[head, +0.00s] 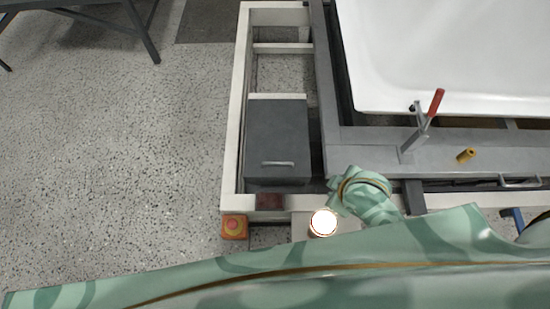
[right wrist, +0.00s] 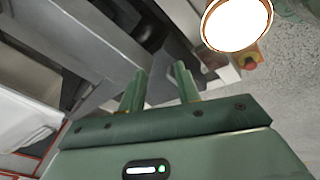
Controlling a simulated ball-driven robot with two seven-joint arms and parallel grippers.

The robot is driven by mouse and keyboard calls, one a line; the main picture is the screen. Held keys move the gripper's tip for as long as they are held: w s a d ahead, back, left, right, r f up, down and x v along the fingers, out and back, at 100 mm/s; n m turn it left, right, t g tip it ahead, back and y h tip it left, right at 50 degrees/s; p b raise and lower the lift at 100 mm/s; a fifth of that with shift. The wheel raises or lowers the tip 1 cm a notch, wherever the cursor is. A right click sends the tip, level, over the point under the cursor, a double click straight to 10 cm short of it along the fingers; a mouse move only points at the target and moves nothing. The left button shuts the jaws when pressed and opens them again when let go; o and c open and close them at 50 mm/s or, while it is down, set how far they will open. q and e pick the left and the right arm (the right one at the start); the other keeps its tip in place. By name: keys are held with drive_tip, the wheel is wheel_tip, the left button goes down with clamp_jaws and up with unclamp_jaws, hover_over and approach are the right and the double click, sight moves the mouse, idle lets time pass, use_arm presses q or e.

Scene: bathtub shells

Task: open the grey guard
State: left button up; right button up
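The grey guard (head: 277,135) is a dark grey, box-like cover with a pale bar handle (head: 278,163) near its front edge. It sits inside the left part of the pale frame in the head view and looks closed. In the head view a green arm part stands right of and in front of the guard, but no fingertips show. My left gripper is in neither view.
A glowing round lamp (head: 323,222) stands in front of the guard, close to my arm; it also shows in the right wrist view (right wrist: 237,22). A red button on an orange box (head: 234,227) is at the frame corner. A red-handled clamp (head: 430,115) stands beside the white tub (head: 450,55).

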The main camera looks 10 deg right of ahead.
drive_tip(key=w+a+f+n+g+y, duration=0.1)
drive_tip(key=w+a+f+n+y, duration=0.15)
drive_tip(key=w+a, duration=0.3)
drive_tip(key=n+g+y+b, duration=0.3)
drive_tip(key=n+g, duration=0.1)
drive_tip(key=g, duration=0.1)
approach(274, 163)
drive_tip(key=b+x, duration=0.4)
drive_tip(key=b, duration=0.1)
drive_tip(key=shift+b, duration=0.4)
drive_tip(key=b+x, duration=0.1)
drive_tip(key=x, duration=0.1)
drive_tip(key=shift+a+f, duration=0.1)
drive_tip(key=shift+f, duration=0.25)
drive_tip(key=shift+a+f+b, duration=0.3)
drive_tip(key=shift+f+b, duration=0.15)
drive_tip(key=shift+f, duration=0.05)
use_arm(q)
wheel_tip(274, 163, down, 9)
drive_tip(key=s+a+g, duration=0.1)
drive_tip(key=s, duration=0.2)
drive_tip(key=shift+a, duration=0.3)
use_arm(e)
drive_tip(key=shift+r, duration=0.1)
clamp_jaws()
